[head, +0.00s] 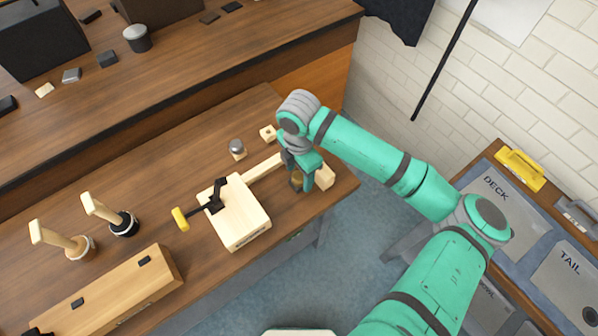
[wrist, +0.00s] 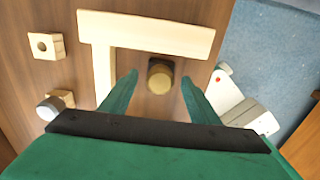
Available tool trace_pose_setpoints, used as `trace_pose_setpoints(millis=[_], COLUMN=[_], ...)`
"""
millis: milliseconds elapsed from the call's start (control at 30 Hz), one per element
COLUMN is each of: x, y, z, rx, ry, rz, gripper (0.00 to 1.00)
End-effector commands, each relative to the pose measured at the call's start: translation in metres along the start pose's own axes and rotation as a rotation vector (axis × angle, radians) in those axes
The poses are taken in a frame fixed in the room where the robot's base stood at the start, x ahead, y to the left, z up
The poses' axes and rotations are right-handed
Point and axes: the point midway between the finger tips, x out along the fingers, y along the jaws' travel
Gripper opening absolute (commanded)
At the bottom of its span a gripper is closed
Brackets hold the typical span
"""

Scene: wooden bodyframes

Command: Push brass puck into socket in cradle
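The brass puck (wrist: 160,77) is a short brass cylinder with a dark top. It stands on the brown table beside a pale wooden T-shaped frame (wrist: 150,33), apart from its crossbar and stem. In the head view the puck (head: 296,180) is partly hidden by my gripper (head: 302,184). In the wrist view my gripper (wrist: 157,85) is open, with its green fingers on either side of the puck and gaps on both sides. The frame's stem (head: 262,168) runs toward a pale wooden block (head: 243,222). I cannot make out a socket or tell which part is the cradle.
Two small wooden blocks, one with a hole (wrist: 46,46) and one with a grey knob (wrist: 50,107), lie nearby. The table's edge is close to the puck. Wooden-handled tools (head: 100,210) stand left.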

Motion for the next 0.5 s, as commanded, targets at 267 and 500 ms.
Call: trace_pose_setpoints(millis=[267, 500], x=[-0.013, -0.057], y=[0.000, 0.001], z=[0.000, 0.000], rx=[-0.001, -0.001], ry=[-0.001, -0.002], rz=[0.001, 0.002], gripper=[0.56, 0.56])
